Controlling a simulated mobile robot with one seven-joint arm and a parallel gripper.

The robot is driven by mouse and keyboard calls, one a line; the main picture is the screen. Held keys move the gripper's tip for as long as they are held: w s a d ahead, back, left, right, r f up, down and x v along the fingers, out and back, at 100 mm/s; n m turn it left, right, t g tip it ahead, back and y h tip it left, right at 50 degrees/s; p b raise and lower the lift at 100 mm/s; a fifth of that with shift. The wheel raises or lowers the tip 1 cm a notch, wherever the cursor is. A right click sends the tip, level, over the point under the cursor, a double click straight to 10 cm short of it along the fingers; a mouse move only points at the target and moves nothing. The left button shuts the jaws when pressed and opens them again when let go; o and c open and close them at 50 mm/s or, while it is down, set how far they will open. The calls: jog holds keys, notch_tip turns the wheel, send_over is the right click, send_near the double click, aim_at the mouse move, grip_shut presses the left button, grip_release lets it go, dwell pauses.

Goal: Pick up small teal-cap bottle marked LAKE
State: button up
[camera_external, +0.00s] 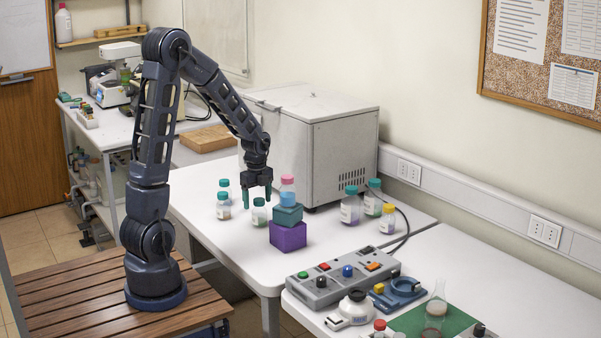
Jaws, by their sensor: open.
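Three small teal-cap bottles stand on the white table: a back one (224,187), a left one (223,210) and a right one (259,215). Two larger teal-cap bottles stand farther right, one in front (350,209) and one behind (373,203). The lettering on all the labels is too small to read, so I cannot tell which is LAKE. My gripper (256,196) points down, open and empty, with its fingertips near the cap of the right small bottle. I cannot tell the exact gap between them.
A pink-cap bottle (287,190) stands on a teal block (287,216) atop a purple block (287,236), close to my gripper's right. A yellow-cap bottle (387,220) stands farther right. A large grey box (335,150) is behind. The table's left front is clear.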

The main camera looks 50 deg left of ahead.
aim_at(259, 210)
jog(key=shift+w+f, duration=0.15)
jog(key=shift+f, duration=1.15)
jog(key=shift+w+f, duration=0.1)
jog(key=shift+f, duration=1.2)
jog(key=c, duration=1.2)
jog(key=shift+r, duration=0.1)
